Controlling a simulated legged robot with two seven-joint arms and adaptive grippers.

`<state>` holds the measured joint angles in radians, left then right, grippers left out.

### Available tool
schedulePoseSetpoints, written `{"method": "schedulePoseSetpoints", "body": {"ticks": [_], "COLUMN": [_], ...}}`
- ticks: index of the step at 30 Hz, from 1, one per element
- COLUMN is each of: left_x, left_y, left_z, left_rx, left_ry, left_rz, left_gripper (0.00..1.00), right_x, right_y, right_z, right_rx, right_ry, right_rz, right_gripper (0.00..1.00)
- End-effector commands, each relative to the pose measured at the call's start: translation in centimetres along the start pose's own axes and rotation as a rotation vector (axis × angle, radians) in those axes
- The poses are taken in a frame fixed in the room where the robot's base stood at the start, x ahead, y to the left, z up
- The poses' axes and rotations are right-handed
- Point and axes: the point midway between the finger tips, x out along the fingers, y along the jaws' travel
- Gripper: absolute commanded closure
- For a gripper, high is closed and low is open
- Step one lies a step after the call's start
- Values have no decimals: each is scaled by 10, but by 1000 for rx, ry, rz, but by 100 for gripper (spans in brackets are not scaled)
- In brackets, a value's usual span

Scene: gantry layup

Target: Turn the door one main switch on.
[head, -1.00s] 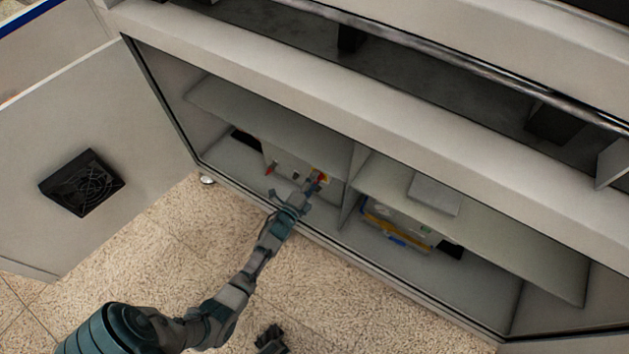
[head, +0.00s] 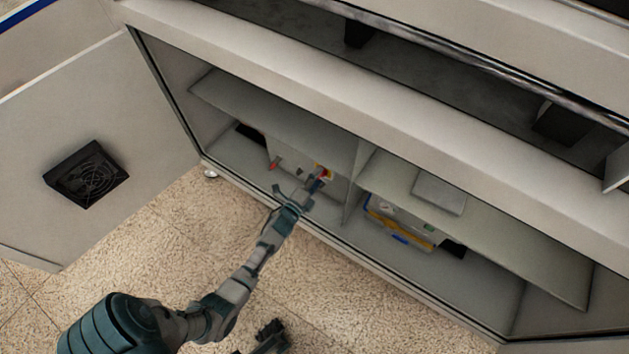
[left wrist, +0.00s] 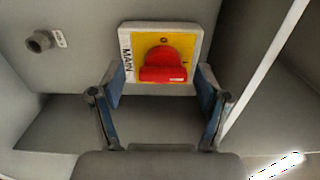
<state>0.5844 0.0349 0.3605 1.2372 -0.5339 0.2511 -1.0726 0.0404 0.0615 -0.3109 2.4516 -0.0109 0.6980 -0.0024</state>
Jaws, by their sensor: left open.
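The main switch is a red rotary knob (left wrist: 163,66) on a yellow plate in a pale square frame lettered MAIN. Its red grip lies level across the picture, with an O mark above and a mark at its right. In the head view the switch (head: 325,172) is a small red and yellow patch inside the left cabinet bay, partly hidden by my gripper. My left gripper (left wrist: 160,90) is open and empty. Its blue-padded fingers stand apart, left and right of the knob and lower in the picture. It also shows in the head view (head: 303,190).
The open cabinet door (head: 110,130) with a black fan vent (head: 85,175) stands at the left. A divider (head: 354,185) separates the left bay from the right bay. A shelf (head: 270,115) hangs above the gripper. A grey round fitting (left wrist: 40,41) sits left of the switch.

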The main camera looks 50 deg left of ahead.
Motion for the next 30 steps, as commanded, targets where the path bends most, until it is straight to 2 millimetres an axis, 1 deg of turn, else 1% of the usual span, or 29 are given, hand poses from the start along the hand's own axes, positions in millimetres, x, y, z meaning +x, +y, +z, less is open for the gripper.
{"method": "schedulePoseSetpoints", "body": {"ticks": [2, 5, 12, 15, 18, 23, 30], "left_x": [-7, -24, -78, -96, -109, -118, -118], "left_y": [1, 2, 3, 3, 3, 3, 3], "left_z": [0, 0, -1, -1, -1, -1, -1], "left_rx": [0, -1, -1, -1, -2, -1, -1], "left_ry": [0, 1, 1, 1, 1, 1, 1], "left_rz": [1, 2, 4, 4, 5, 4, 4], "left_gripper": [25, 25, 25, 25, 25, 25, 25], "right_x": [0, 0, 0, 0, 0, 0, 0], "right_y": [0, -1, -1, -1, -1, -1, 0], "right_z": [-1, -1, -1, -1, -1, -1, 1], "right_rx": [0, 1, 1, 1, 1, 1, 2], "right_ry": [1, 1, 1, 0, 0, 0, -2], "right_rz": [-1, -2, -3, -4, -4, -4, -3], "right_gripper": [47, 47, 47, 47, 47, 47, 47]}}
